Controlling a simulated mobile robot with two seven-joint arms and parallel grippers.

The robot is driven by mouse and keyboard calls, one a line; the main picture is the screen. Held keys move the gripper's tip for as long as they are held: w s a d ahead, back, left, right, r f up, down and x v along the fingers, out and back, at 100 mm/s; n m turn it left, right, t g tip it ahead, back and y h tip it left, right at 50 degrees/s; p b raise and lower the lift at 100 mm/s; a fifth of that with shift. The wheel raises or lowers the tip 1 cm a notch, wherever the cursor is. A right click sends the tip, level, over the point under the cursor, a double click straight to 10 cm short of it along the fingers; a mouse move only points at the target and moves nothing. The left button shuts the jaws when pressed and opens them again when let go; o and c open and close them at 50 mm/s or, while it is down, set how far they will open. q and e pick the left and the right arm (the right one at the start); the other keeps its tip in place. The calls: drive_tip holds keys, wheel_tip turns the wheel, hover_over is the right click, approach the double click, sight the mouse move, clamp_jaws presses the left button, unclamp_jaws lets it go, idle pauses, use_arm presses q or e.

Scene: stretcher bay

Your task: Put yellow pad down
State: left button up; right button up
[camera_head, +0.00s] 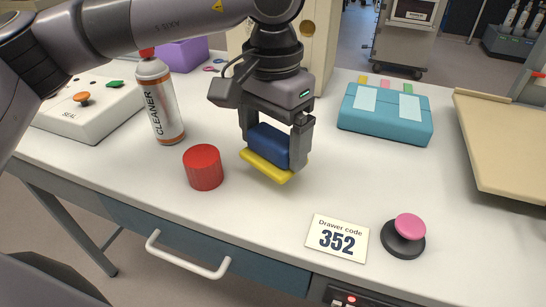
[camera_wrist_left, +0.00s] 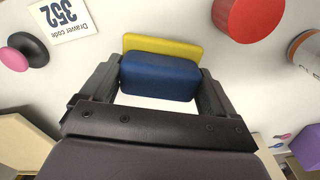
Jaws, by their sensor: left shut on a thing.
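The yellow pad (camera_head: 264,166) is a thin yellow slab with a thick blue block (camera_head: 269,144) against its upper side, which looks like its grip part. My left gripper (camera_head: 273,148) points down and is shut on the blue block, one finger at each end. In the left wrist view, the yellow pad (camera_wrist_left: 160,46) shows beyond the blue block (camera_wrist_left: 160,78), between the fingers. The pad is low over the white bench top; I cannot tell whether it touches. My right gripper is out of view.
On the white bench (camera_head: 225,215), a red cylinder (camera_head: 204,168) and a cleaner can (camera_head: 160,105) stand left of the pad. A code card (camera_head: 338,239) and pink knob (camera_head: 410,228) are at front right. A teal case (camera_head: 386,119) is behind right; bare bench lies between.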

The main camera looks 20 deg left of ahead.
sight(273, 155)
use_arm(q)
wheel_tip(273, 155, down, 4)
drive_tip(key=o, duration=0.9)
drive_tip(key=shift+f, duration=0.1)
drive_tip(key=shift+c, duration=0.2)
drive_tip(key=shift+r, duration=0.5)
wheel_tip(273, 155, up, 11)
drive_tip(key=shift+f+p, duration=0.2)
drive_tip(key=shift+p, duration=0.25)
drive_tip(key=shift+r, duration=0.4)
